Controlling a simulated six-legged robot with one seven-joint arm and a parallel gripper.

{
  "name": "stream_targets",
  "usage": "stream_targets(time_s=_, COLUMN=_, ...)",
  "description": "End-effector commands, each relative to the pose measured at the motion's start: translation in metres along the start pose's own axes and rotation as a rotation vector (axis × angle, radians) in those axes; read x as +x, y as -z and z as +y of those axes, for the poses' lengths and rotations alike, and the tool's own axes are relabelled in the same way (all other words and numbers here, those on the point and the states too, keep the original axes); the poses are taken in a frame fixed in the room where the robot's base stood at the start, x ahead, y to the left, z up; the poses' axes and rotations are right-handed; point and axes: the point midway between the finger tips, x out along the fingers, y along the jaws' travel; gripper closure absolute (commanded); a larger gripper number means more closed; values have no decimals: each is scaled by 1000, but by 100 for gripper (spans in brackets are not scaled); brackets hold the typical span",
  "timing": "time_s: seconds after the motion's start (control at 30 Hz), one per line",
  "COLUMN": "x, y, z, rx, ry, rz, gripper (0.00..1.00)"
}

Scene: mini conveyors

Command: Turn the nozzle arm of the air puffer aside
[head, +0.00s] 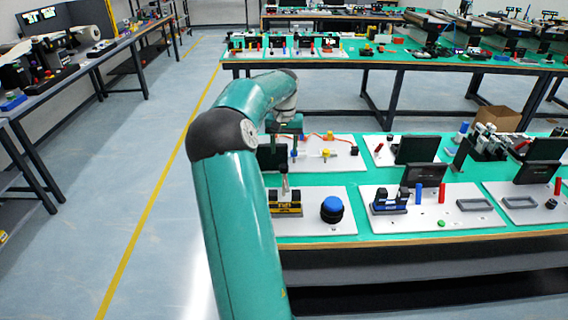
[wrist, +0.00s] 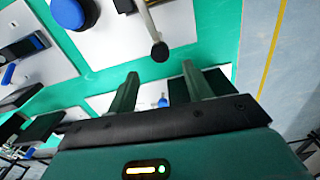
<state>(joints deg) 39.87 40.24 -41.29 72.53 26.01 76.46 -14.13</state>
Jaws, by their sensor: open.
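My gripper (head: 284,142) is open and empty. It is above the back left of the near green-topped bench, and its two fingers also show spread apart in the wrist view (wrist: 160,84). A small blue-tipped part (wrist: 163,102) appears between the fingers, against a white plate below them; contact cannot be told. A grey lever with a dark round knob (wrist: 158,51) lies just beyond the fingertips in the wrist view. In the head view an upright lever (head: 284,181) stands on a black and yellow block (head: 286,209). I cannot tell for certain which part is the puffer's nozzle arm.
A blue dome on a black base (head: 332,208) stands on the front plate. Behind are a yellow knob (head: 327,153) with orange tubing and a dark box (head: 272,157) close to my gripper. More plates with dark panels fill the right. Open floor lies left.

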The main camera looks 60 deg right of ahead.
Motion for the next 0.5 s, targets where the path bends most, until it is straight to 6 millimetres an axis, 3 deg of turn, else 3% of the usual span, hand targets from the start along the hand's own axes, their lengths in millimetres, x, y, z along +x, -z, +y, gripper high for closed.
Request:
stream_targets(time_s=0.1, x=25, y=-1, z=0, rx=-1, ry=-1, rz=-4, gripper=49)
stream_targets(time_s=0.3, x=56, y=-1, z=0, rx=-1, ry=-1, rz=-3, gripper=49)
stream_targets(time_s=0.5, x=67, y=0, z=0, rx=-1, ry=-1, rz=1, gripper=49)
